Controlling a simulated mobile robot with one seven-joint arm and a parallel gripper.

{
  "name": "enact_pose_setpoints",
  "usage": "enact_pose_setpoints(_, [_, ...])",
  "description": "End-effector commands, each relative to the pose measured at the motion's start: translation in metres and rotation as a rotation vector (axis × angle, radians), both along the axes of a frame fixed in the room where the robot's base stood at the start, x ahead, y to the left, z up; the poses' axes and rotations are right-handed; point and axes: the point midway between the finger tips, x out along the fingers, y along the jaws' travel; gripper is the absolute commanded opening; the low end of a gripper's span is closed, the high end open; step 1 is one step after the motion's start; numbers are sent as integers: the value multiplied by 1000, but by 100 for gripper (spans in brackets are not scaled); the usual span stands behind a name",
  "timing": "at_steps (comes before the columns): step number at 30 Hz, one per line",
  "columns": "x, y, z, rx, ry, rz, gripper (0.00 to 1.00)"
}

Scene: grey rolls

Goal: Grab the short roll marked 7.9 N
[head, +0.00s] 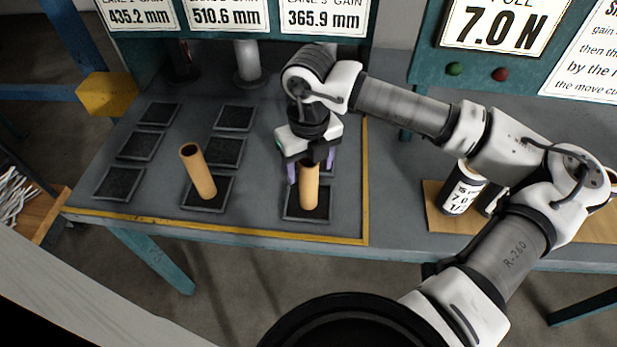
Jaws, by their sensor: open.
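A short roll (461,192) with dark ends and a white label stands on a tan board at the right. Its label begins with 7, but my arm hides part of it, so I cannot read it as 7.9 N. A second short roll or part of one shows just right of it, mostly hidden by my arm. My gripper (311,171) is away to the left, pointing down and open. Its purple fingers are on either side of the top of an upright tan tube (309,190); I cannot tell whether they touch it.
Another tan tube (199,172) stands, leaning slightly, on a black pad to the left. Several empty black pads (120,183) lie on the grey table with a yellow edge. Signs stand behind, one reading 7.0 N (500,25). The tan board (437,215) lies beneath my arm.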

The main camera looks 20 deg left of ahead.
Motion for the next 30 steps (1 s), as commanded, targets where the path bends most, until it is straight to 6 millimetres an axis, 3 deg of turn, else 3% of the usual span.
enact_pose_setpoints(6, [-1,1,-22,1,2,1,63])
enact_pose_setpoints(13, [-1,1,-25,2,-1,1,63])
enact_pose_setpoints(24, [-1,1,-25,2,-1,1,16])
enact_pose_setpoints(30, [-1,1,-24,2,-1,1,12])
